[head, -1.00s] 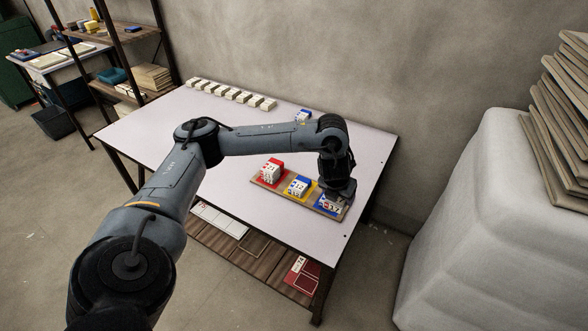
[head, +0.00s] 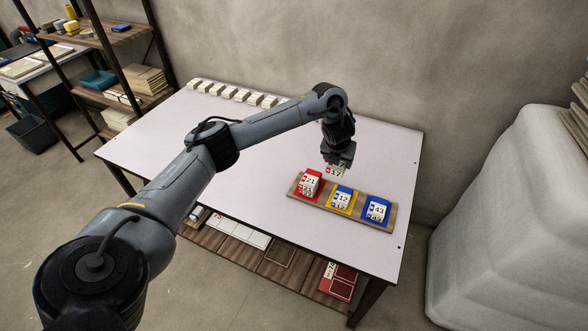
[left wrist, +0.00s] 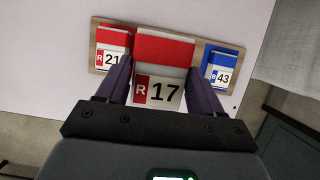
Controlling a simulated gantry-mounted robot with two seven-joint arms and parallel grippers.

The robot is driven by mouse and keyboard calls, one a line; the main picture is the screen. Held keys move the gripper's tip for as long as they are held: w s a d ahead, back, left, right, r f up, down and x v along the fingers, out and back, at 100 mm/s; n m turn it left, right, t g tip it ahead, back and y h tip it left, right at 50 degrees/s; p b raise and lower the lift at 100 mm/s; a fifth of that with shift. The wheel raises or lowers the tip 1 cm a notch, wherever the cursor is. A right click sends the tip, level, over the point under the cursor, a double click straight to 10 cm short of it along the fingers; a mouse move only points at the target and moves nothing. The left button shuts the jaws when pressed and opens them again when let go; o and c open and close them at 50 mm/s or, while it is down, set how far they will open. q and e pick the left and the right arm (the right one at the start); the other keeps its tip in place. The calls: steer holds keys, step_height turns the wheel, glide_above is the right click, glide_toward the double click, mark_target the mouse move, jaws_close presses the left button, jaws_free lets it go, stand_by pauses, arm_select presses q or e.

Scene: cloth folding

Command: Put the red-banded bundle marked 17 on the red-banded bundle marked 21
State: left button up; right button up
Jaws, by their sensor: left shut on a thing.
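Bundle 17 also shows between the fingers in the left wrist view (left wrist: 163,70). The red-banded bundle marked 21 (head: 311,182) is at the tray's left end. It also shows left of the gripper in the left wrist view (left wrist: 112,42), partly covered by a finger. Bundle 17 is apart from it in the head view. My right gripper is not in view.
The wooden tray (head: 326,205) also carries a yellow-banded bundle marked 12 (head: 342,197) in the middle and a blue-banded bundle marked 43 (head: 377,208) at the right end. Several white blocks (head: 237,94) line the back edge. The table's left part is clear.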

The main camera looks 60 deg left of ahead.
arm_select(q)
steer(key=shift+w+d, duration=0.2)
steer(key=shift+d, duration=0.05)
steer(key=shift+s+a+f+b, duration=0.1)
steer(key=shift+a+f+b, duration=0.1)
steer(key=shift+f+b, duration=0.35)
steer(key=shift+s+a+f+b, duration=0.15)
steer(key=shift+f+b, duration=0.2)
steer(key=shift+b, duration=0.25)
steer(key=s+a+f+b, duration=0.1)
steer(key=a, duration=0.1)
steer(key=s+a+f+b, duration=0.1)
steer(key=s+a+b, duration=0.1)
steer(key=s+a+f+b, duration=0.1)
steer(key=a+f, duration=0.1)
steer(key=shift+s+a, duration=0.15)
steer(key=shift+a, duration=0.2)
steer(key=shift+s+a+f+b, duration=0.3)
steer(key=shift+s+a+b, duration=0.05)
steer(key=shift+a, duration=0.2)
steer(key=shift+f+b, duration=0.8)
steer(key=shift+f, duration=1.2)
steer(key=o, duration=1.2)
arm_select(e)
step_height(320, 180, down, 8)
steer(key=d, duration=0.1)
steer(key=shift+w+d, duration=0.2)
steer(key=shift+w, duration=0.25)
